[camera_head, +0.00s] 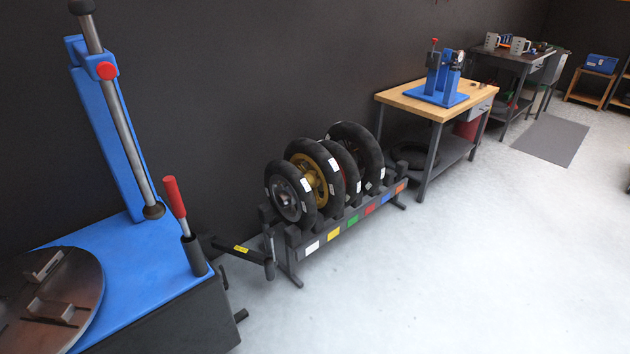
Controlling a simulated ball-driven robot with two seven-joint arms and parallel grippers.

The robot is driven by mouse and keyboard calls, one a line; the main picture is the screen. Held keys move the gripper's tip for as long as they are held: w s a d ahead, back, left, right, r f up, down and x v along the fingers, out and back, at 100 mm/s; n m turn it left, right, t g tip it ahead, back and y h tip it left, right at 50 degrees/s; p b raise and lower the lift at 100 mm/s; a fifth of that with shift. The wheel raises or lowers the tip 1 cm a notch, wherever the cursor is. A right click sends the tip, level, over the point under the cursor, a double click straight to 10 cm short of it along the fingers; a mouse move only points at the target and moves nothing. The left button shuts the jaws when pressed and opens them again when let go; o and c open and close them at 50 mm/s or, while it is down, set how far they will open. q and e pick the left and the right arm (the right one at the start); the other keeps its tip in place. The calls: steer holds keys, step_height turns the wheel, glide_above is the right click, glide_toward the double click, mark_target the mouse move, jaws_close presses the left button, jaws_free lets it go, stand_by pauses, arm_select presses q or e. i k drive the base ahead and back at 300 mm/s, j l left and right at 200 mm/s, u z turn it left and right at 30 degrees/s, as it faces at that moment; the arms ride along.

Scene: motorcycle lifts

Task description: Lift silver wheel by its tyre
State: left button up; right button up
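The silver wheel (286,198) stands upright in the near left end of a low dark wheel rack (325,238). Its black tyre (304,209) has small white labels. A gold wheel (308,176) stands right behind it, with a red-rimmed wheel (347,165) and another black-tyred wheel (362,144) farther along. The lower part of the silver wheel's tyre is hidden by the rack. Neither of my grippers is in the picture.
A blue tyre machine (150,275) with a round turntable (48,300) fills the left foreground. A wooden-topped workbench (410,104) stands beyond the rack. A grey mat (552,138) lies farther back. The pale floor (450,270) right of the rack is clear.

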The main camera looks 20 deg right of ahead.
mark_target(297, 192)
steer(key=i+l, duration=0.2)
steer(key=i+l+u, duration=0.15)
steer(key=l, duration=0.3)
steer(key=i+l, duration=0.2)
steer(key=i+l+u, duration=0.1)
steer(key=l, duration=0.35)
steer(key=i+l, duration=0.2)
steer(key=l, duration=0.15)
steer(key=i+l+u, duration=0.15)
steer(key=l, duration=0.2)
